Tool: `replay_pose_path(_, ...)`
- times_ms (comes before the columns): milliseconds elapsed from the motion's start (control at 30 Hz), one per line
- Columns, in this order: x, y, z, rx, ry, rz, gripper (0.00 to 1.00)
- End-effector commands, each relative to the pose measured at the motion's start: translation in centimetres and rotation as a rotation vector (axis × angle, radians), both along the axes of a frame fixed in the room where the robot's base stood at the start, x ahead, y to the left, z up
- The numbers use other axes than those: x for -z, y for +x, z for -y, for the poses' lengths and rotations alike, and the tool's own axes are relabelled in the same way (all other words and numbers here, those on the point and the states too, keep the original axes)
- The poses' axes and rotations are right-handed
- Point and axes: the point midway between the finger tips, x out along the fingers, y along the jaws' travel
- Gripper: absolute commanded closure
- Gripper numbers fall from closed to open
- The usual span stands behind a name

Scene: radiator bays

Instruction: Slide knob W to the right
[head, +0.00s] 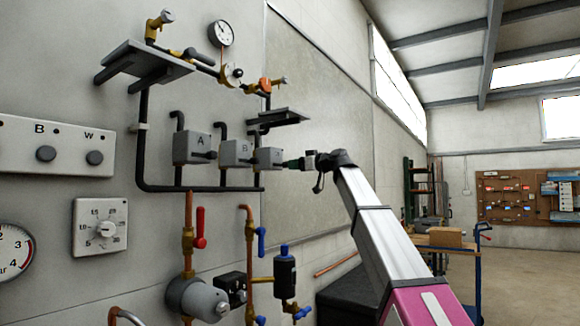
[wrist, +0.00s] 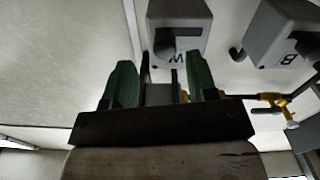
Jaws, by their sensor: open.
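A grey box (head: 268,157) is the right-hand one of three wall boxes on the pipework. In the wrist view this box (wrist: 203,14) bears a letter that looks like W, and a dark knob (wrist: 180,42) sticks out from its face. My gripper (head: 291,164) is just to the right of this box in the head view. In the wrist view my gripper (wrist: 160,75) is open, its two green fingers apart, with the knob ahead of the tips. I cannot tell whether a finger touches it.
Box B (head: 235,152) and box A (head: 193,147) stand to the left with dark knobs. A white panel (head: 70,170) at far left has round knobs marked B and W. A dark shelf (head: 282,117) juts out above. Pipes and valves fill the wall below.

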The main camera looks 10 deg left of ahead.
Motion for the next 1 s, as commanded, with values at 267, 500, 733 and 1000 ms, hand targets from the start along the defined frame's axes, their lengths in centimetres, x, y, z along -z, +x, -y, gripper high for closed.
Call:
replay_pose_path(267, 0.0, -2.0, 4.4, 0.001, 0.001, 0.001, 0.47)
replay_pose_path(500, 0.0, -2.5, 5.8, 0.0, 0.001, 0.0, 0.47)
replay_pose_path(733, 0.0, -2.5, 5.8, 0.0, 0.001, 0.0, 0.47)
replay_pose_path(1000, 0.1, -2.5, 5.8, 0.001, 0.0, -0.001, 0.47)
